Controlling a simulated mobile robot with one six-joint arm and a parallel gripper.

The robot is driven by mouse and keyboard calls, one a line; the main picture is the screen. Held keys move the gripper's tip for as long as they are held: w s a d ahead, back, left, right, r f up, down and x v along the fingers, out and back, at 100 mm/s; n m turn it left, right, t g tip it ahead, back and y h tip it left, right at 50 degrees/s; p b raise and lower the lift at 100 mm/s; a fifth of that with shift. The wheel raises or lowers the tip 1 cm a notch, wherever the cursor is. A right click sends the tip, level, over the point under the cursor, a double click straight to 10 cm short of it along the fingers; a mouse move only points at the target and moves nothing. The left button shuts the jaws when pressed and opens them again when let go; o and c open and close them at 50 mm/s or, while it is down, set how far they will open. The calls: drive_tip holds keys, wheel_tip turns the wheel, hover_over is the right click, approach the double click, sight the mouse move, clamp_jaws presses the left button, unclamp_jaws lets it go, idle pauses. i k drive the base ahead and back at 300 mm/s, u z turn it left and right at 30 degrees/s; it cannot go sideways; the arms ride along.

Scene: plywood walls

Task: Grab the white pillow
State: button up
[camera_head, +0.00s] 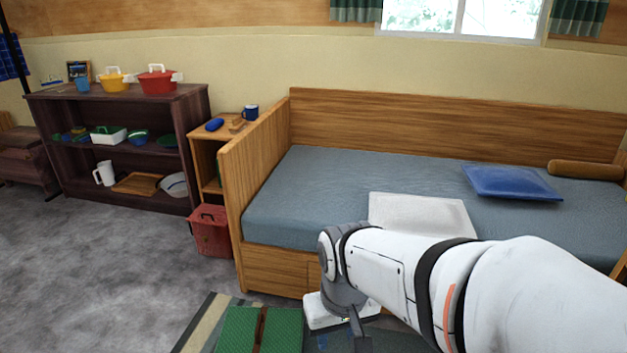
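The white pillow (420,213) lies flat on the blue-grey mattress (325,188), near the front edge of the wooden daybed. My white arm crosses in front of the bed and hides the pillow's lower part. My gripper (358,338) hangs low in front of the bed, below and to the left of the pillow and apart from it. Only part of it shows at the bottom of the picture, so its opening is not clear. I see nothing held in it.
A blue pillow (512,182) and a brown bolster (586,170) lie at the bed's right. The bed's wooden end panel (258,165) rises at the left. A red bin (211,231), a dark shelf (120,155) and a green object (258,330) stand left; grey floor there is open.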

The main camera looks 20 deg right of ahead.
sight(426, 217)
drive_tip(key=z, duration=0.25)
drive_tip(key=i, duration=0.95)
drive_tip(key=z, duration=0.75)
